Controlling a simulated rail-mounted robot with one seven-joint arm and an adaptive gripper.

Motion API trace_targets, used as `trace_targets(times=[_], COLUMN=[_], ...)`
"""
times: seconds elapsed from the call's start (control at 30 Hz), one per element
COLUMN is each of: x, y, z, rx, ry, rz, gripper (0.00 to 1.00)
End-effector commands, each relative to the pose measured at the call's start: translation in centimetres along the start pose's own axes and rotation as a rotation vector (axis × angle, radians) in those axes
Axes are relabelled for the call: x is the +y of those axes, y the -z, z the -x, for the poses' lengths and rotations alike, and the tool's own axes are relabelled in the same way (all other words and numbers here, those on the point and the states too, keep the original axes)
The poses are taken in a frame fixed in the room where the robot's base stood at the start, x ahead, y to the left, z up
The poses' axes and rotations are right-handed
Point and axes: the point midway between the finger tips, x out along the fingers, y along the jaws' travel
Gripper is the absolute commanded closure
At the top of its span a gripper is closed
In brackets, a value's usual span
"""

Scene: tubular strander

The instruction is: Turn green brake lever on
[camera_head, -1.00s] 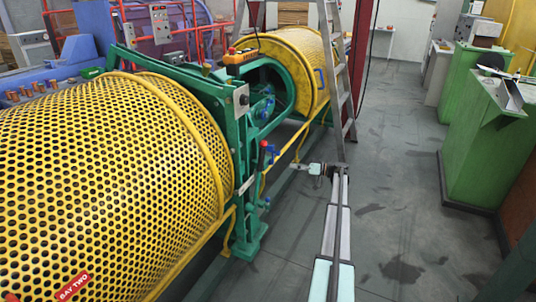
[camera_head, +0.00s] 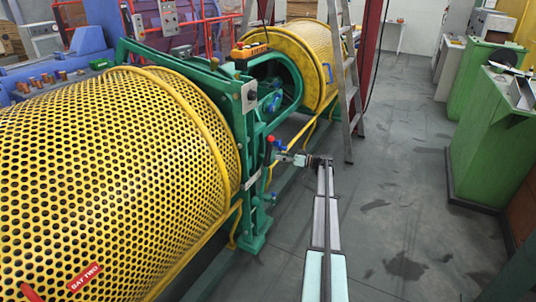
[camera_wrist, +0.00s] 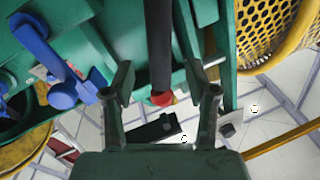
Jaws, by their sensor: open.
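A lever with a dark rod and red knob stands at the green frame; its knob (camera_head: 271,139) shows in the head view. In the wrist view the dark rod (camera_wrist: 160,45) runs down from the top edge to the red knob (camera_wrist: 162,98). My gripper (camera_head: 279,157) is beside the frame, close to this lever. In the wrist view my gripper (camera_wrist: 160,80) is open, with the rod and knob between its fingers in the picture. Contact cannot be told. A green brake lever cannot be clearly told apart from the green frame.
A blue handle (camera_wrist: 62,85) is left of the fingers. The green frame (camera_head: 245,150) stands between yellow perforated guards (camera_head: 110,170). A grey ladder (camera_head: 345,80) stands behind my arm. Green cabinets (camera_head: 490,150) line the right; the grey aisle floor (camera_head: 400,210) is clear.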

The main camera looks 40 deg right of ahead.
Motion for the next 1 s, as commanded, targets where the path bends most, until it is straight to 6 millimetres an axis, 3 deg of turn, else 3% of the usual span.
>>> trace_targets(times=[0.1, 0.3, 0.5, 0.8, 0.83, 0.9, 1.0], x=[0.0, 0.0, 0.0, 0.0, 0.0, 0.0, 0.0], y=[0.1, 0.0, 0.0, -0.1, -0.1, -0.1, -0.1], z=[-2.5, -5.3, -6.6, -6.8, -6.8, -6.8, -6.8], rx=[-0.001, -0.001, 0.0, 0.0, 0.0, 0.0, 0.0], ry=[0.002, 0.001, 0.0, 0.0, 0.0, 0.0, 0.0], rz=[0.0, -0.001, -0.001, -0.001, -0.001, -0.001, -0.001], gripper=[0.42, 0.42, 0.42, 0.42, 0.46, 0.71, 1.0])
